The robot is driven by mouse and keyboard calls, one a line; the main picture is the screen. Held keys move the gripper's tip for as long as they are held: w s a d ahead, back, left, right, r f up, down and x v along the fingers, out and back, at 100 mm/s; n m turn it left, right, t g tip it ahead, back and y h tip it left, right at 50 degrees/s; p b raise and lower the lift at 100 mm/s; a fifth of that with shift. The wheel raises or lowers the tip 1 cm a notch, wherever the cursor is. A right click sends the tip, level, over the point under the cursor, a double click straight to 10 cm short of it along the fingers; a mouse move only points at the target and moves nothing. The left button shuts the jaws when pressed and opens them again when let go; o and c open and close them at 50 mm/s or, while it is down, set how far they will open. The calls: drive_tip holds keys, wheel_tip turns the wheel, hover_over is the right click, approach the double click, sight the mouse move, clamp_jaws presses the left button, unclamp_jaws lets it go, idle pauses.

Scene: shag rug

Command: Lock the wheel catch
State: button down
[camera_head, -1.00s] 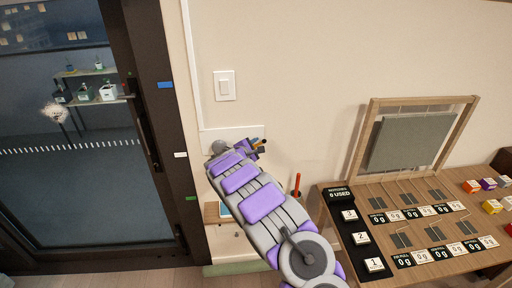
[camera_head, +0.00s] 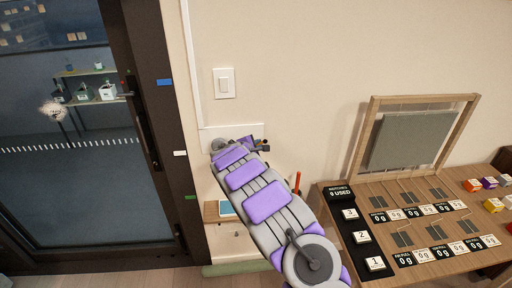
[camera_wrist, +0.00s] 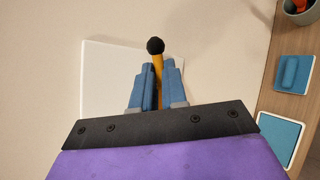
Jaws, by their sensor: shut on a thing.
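The catch's yellow-orange lever with a black ball knob (camera_wrist: 156,48) stands between the two blue fingers of my gripper (camera_wrist: 157,85) in the wrist view. The fingers are shut on the lever below its knob. In the head view my gripper (camera_head: 256,145) is at the white wall plate (camera_head: 232,131), mostly behind my arm. A grey round part (camera_head: 219,145), which may be the wheel, shows at the plate's left side. The rest of the catch is hidden by my arm and fingers.
A wooden table (camera_head: 376,278) with cards, a black strip and small boxes stands at the right. A red-orange stick (camera_head: 297,182) rises left of it. A dark-framed glass door (camera_head: 146,120) is at the left.

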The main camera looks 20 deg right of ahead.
drive_tip(key=shift+f, duration=0.15)
drive_tip(key=c, duration=1.2)
unclamp_jaws()
drive_tip(key=shift+o, duration=0.2)
drive_tip(key=shift+s+a+r, duration=0.1)
drive_tip(key=shift+r, duration=0.1)
drive_tip(key=p+v, duration=0.2)
drive_tip(key=v, duration=1.5)
drive_tip(key=shift+p, duration=0.35)
drive_tip(key=shift+a+f, duration=0.1)
drive_tip(key=shift+a, duration=0.05)
